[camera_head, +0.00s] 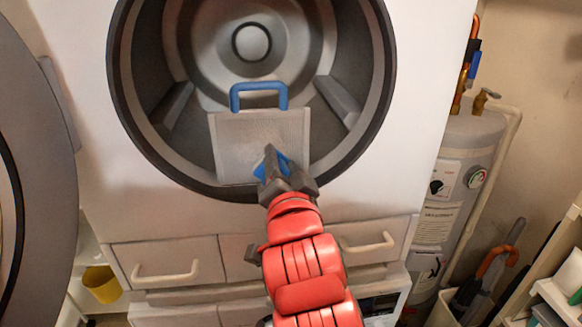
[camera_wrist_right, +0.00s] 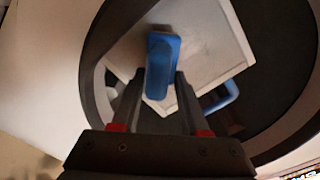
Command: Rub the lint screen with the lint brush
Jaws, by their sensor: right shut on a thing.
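The lint screen (camera_head: 245,140) is a pale mesh panel with a grey frame and a blue handle (camera_head: 258,88) on top. It stands in the dryer's drum opening, at its lower front. My right gripper (camera_head: 272,166) is shut on the blue lint brush (camera_head: 284,163), in front of the screen's lower middle. In the right wrist view, the brush (camera_wrist_right: 162,62) sits between the two dark fingers, over the screen (camera_wrist_right: 212,40). I cannot tell whether the brush touches the mesh. The fingers partly hide the brush in the head view. My left gripper is not in view.
The open dryer door (camera_head: 45,190) stands at the left. Drawers with handles (camera_head: 165,272) lie below. A yellow cup (camera_head: 102,284) is at lower left, and a grey tank (camera_head: 465,160) stands at right.

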